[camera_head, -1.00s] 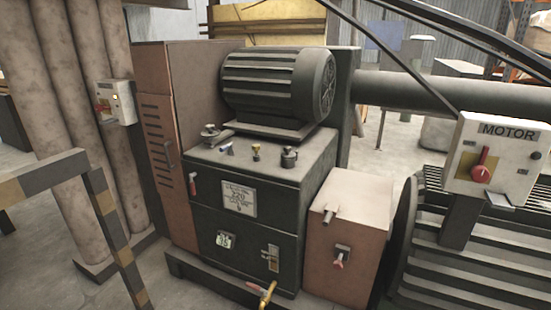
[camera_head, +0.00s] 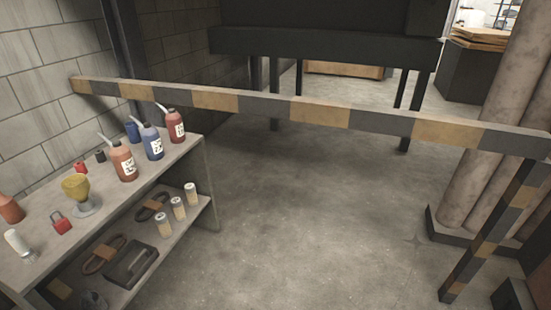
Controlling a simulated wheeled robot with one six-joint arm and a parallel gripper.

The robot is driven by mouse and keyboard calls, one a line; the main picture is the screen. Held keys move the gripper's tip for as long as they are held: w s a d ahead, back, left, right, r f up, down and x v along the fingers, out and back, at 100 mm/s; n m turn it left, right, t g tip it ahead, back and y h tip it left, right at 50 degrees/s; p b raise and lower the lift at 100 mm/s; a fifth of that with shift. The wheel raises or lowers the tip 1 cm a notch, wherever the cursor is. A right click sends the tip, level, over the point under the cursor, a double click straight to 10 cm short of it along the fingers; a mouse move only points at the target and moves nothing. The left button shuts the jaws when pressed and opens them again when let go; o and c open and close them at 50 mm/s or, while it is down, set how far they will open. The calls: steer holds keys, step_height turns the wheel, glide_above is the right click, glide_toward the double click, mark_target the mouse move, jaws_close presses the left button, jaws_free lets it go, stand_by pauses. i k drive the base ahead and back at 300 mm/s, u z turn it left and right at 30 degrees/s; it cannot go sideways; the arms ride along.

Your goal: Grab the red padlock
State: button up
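A small red padlock (camera_head: 62,225) lies on the top of a grey shelf unit (camera_head: 185,160) at the lower left. It is near the front edge of the top, just left of a stand with a yellowish cup (camera_head: 77,190). A second small red object (camera_head: 80,167) sits farther back on the same top, too small to identify surely. My gripper is not in view.
Red and blue bottles (camera_head: 152,142) and a white cylinder (camera_head: 20,245) share the top. The lower shelf holds several small cylinders and a dark box (camera_head: 132,262). A striped barrier rail (camera_head: 320,112) crosses behind. Open floor (camera_head: 310,220) lies right of the shelf.

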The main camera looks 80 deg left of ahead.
mark_target(63, 225)
steer(key=u, duration=2.6)
steer(key=i, duration=2.65)
steer(key=u, duration=3.95)
